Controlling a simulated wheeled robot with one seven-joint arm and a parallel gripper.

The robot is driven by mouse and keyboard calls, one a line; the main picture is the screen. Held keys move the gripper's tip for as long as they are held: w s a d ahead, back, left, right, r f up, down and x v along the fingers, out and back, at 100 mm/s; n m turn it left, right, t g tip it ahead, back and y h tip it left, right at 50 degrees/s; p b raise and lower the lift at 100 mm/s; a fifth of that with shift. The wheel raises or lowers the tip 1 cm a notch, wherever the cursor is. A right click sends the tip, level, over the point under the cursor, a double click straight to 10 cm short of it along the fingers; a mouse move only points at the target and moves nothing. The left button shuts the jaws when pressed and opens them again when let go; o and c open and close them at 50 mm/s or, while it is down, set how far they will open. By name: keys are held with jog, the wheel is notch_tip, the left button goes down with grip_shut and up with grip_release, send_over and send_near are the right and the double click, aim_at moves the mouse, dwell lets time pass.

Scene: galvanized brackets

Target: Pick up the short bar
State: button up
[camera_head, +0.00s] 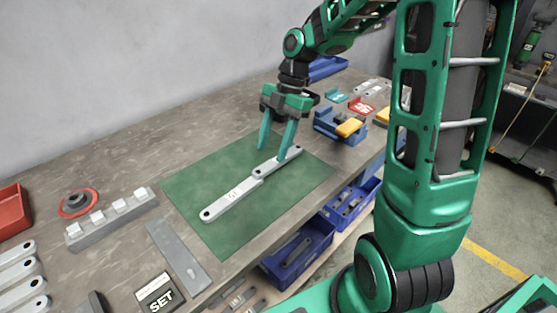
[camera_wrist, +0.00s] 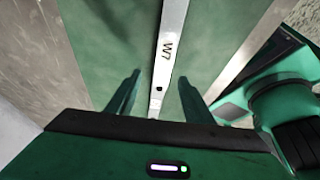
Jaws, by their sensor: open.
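Two pale grey bars lie end to end on the green mat, touching or overlapping where they meet. The right one, which looks shorter and which I take as the short bar (camera_head: 272,165), has a dark hole at its far end. The left bar (camera_head: 225,203) bears a dark marking and a hole at its near end. My gripper (camera_head: 273,154) points down over the right bar with its fingers apart and nothing between them gripped. In the wrist view a marked bar (camera_wrist: 171,28) runs between the open fingers; whether the fingertips are at its height is unclear.
The green mat (camera_head: 200,190) is otherwise clear. A blue fixture with a yellow part (camera_head: 348,128) stands at the right. Blue bins (camera_head: 297,262) sit below the bench edge.

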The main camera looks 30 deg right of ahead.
aim_at(266, 166)
jog(key=shift+s+a+x, duration=0.1)
jog(key=shift+a+x, duration=0.05)
jog(key=shift+x, duration=1.2)
jog(key=shift+s+a+x, duration=0.15)
jog(key=shift+a+x, duration=0.05)
jog(key=shift+x, duration=1.15)
jog(key=shift+r, duration=0.2)
grip_shut()
